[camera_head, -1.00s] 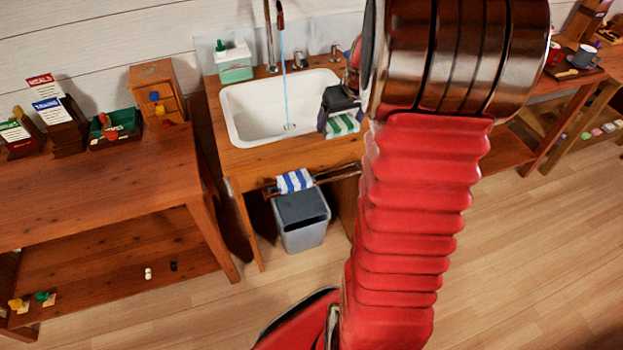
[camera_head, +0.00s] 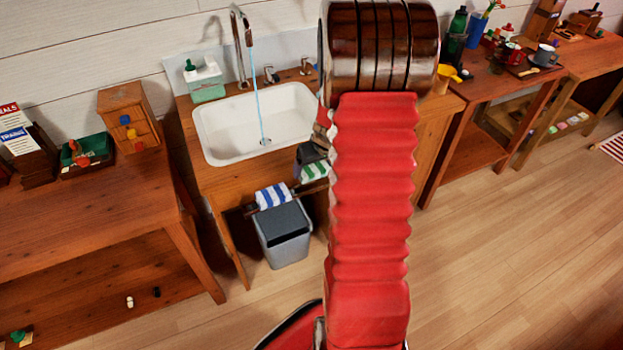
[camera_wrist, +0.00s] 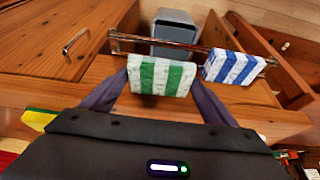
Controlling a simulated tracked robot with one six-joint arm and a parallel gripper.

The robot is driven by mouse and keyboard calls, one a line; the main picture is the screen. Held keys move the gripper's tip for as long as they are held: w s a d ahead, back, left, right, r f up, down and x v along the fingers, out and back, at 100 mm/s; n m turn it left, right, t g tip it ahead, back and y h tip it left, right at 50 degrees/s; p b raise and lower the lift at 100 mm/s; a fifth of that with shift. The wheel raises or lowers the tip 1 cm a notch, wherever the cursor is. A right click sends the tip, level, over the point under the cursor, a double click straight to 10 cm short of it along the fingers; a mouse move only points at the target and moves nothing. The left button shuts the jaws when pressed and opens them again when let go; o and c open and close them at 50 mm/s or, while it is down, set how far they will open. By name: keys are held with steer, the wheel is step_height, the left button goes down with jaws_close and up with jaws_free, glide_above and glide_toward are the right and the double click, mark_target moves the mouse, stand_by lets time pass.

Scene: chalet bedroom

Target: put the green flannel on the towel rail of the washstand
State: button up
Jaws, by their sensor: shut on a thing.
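The green-and-white striped flannel (camera_wrist: 162,76) is held between the two dark fingers of my gripper (camera_wrist: 159,82) in the wrist view. In the head view the flannel (camera_head: 315,171) hangs at the washstand's front, partly hidden by my arm. The towel rail (camera_wrist: 150,43) runs along the washstand (camera_head: 222,185) front. The flannel's upper edge shows close to the rail; I cannot tell whether they touch. A blue-and-white striped flannel (camera_head: 274,196) hangs over the rail to the left in the head view, beside the green one. My gripper (camera_head: 313,158) is mostly hidden there.
A grey bin (camera_head: 284,238) stands on the floor below the rail. Water runs from the tap (camera_head: 243,40) into the white basin (camera_head: 215,135). A wooden table (camera_head: 85,215) stands left, another (camera_head: 490,85) right. The floor at the lower right is clear.

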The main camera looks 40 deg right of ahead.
mark_target(314, 177)
steer(key=shift+f, duration=0.35)
steer(key=shift+f, duration=2)
steer(key=o, duration=1)
steer(key=shift+f, duration=0.1)
